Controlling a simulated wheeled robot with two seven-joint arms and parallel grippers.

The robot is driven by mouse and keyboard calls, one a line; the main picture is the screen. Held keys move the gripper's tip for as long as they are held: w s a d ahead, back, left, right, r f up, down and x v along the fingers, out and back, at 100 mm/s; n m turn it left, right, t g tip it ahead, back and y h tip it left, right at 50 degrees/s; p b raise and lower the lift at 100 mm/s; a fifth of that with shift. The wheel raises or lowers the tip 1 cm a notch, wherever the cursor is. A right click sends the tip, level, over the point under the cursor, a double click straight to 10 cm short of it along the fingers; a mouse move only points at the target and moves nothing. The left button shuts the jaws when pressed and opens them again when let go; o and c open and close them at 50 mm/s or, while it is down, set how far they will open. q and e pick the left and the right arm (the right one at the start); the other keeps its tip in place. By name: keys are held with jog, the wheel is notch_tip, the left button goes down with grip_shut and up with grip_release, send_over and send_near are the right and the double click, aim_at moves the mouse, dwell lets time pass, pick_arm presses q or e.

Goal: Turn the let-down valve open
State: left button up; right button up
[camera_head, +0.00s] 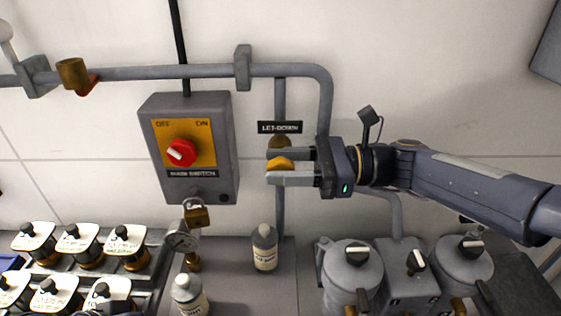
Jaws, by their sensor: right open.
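The let-down valve has an orange-yellow handle (281,163) and a brass body, set on a thin vertical pipe under a black LET-DOWN label (280,127). My right gripper (271,167) reaches in from the right. It is open, with one finger above the handle and one below it, so the handle shows between the fingers. I cannot tell whether either finger touches it. The fingers hide part of the valve body and the pipe behind. My left gripper is not in view.
A grey switch box (220,150) with a red knob (181,153) is on the wall to the left, a padlock (197,214) below it. A pressure gauge (181,239), bottles (264,249) and grey canisters (352,273) stand below. The wall above my right arm is mostly clear.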

jog(key=shift+a, duration=0.3)
